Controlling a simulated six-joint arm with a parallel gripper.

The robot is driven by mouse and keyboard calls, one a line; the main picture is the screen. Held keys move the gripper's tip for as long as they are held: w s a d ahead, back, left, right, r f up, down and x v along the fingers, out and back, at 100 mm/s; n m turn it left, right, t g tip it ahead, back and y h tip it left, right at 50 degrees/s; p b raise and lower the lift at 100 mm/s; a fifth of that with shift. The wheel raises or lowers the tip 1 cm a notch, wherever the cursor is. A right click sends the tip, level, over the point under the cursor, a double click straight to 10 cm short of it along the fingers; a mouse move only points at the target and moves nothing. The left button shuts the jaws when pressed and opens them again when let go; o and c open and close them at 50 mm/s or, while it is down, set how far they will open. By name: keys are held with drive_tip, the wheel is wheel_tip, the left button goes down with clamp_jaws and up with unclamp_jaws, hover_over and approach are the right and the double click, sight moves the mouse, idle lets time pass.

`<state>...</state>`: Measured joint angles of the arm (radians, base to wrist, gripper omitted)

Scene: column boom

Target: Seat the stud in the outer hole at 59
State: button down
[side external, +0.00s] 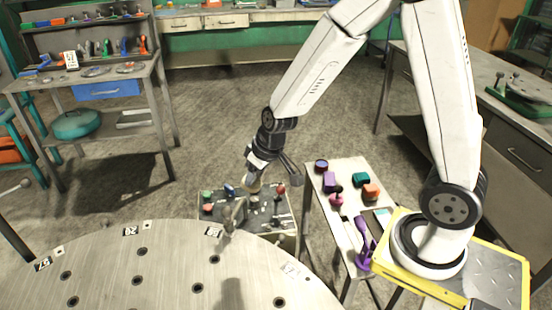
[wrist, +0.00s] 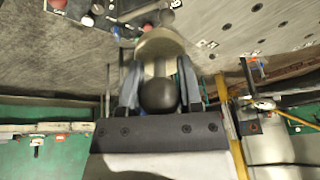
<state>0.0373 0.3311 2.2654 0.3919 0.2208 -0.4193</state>
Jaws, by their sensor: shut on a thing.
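My gripper (side external: 262,178) hangs above the small table beyond the edge of the round metal plate (side external: 110,285). It is shut on the stud, which has a black ball (wrist: 158,96) between the fingers and a wide pale disc beyond it in the wrist view. In the side view only the stud's pale end (side external: 252,186) shows below the fingers. One outer hole (side external: 215,259) lies inward of a rim label (side external: 214,231). The stud is apart from the plate.
A grey upright fixture (side external: 236,214) stands at the plate's far edge. Behind it, a low table (side external: 285,222) holds several small knobs. A narrow side table (side external: 316,170) holds coloured parts and a purple stand (side external: 362,245). The plate's top is mostly clear.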

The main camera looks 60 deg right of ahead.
drive_tip(key=shift+w+a, duration=0.1)
drive_tip(key=shift+w+a+f, duration=0.3)
drive_tip(key=shift+w+a, duration=0.05)
drive_tip(key=w+a+f+n+g, duration=0.4)
drive_tip(key=w+a+f+n, duration=0.2)
drive_tip(key=a+f, duration=0.4)
drive_tip(key=shift+a+f+n+h, duration=0.3)
drive_tip(key=shift+a+f+h, duration=0.1)
drive_tip(key=shift+a, duration=0.15)
drive_tip(key=shift+f, duration=0.15)
drive_tip(key=shift+f, duration=2.95)
drive_tip(key=shift+f, duration=2.35)
drive_tip(key=c, duration=0.5)
unclamp_jaws()
drive_tip(key=shift+c, duration=0.2)
